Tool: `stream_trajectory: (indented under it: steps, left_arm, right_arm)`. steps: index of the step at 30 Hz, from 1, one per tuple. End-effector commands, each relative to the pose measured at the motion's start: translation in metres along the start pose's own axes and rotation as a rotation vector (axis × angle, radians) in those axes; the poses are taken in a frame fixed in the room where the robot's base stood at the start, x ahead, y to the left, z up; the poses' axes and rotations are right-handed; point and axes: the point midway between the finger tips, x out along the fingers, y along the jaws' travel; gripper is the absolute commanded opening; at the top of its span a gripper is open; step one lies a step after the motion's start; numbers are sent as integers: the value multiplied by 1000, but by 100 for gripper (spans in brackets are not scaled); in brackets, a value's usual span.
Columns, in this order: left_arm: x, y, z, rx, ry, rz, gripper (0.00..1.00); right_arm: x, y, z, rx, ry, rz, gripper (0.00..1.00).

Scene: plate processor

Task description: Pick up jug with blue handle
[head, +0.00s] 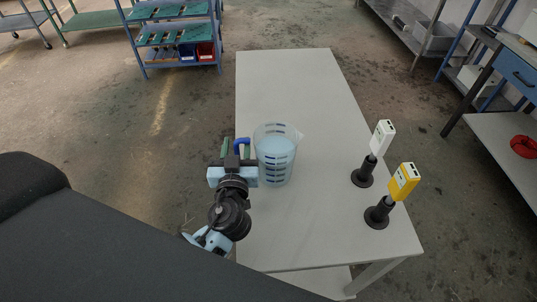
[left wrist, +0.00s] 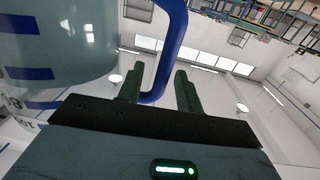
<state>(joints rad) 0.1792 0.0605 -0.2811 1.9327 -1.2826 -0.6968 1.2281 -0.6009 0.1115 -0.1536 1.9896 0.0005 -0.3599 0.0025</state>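The translucent jug (head: 275,160) with dark blue markings stands upright on the white table (head: 290,85). Its blue handle (head: 242,141) sticks out to the left, toward my left gripper (head: 236,148). In the left wrist view, the jug wall (left wrist: 60,40) fills the upper left and the blue handle (left wrist: 172,50) hangs down between the two green fingers of my left gripper (left wrist: 160,90). The fingers are apart, with a visible gap between the handle and the right finger. The handle seems close to the left finger; contact cannot be told. My right gripper is not in view.
A white device on a black stand (head: 382,138) and a yellow one on a black stand (head: 404,181) stand to the right of the jug. The far part of the table is clear. A blue shelf cart (head: 180,65) stands on the floor beyond.

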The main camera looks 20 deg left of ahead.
Motion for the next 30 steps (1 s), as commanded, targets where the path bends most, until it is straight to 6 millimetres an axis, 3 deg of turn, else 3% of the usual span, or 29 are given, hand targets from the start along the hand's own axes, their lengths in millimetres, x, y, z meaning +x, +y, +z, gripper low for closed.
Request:
stream_trajectory:
  steps: [2, 10, 30]
  left_arm:
    - [0, 0, 0, 0, 0, 0, 33]
    - [0, 0, 0, 0, 0, 0, 0]
    - [0, 0, -1, -3, 1, 1, 0]
  right_arm:
    - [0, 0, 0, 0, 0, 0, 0]
    - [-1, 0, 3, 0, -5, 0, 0]
    - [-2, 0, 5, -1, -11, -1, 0]
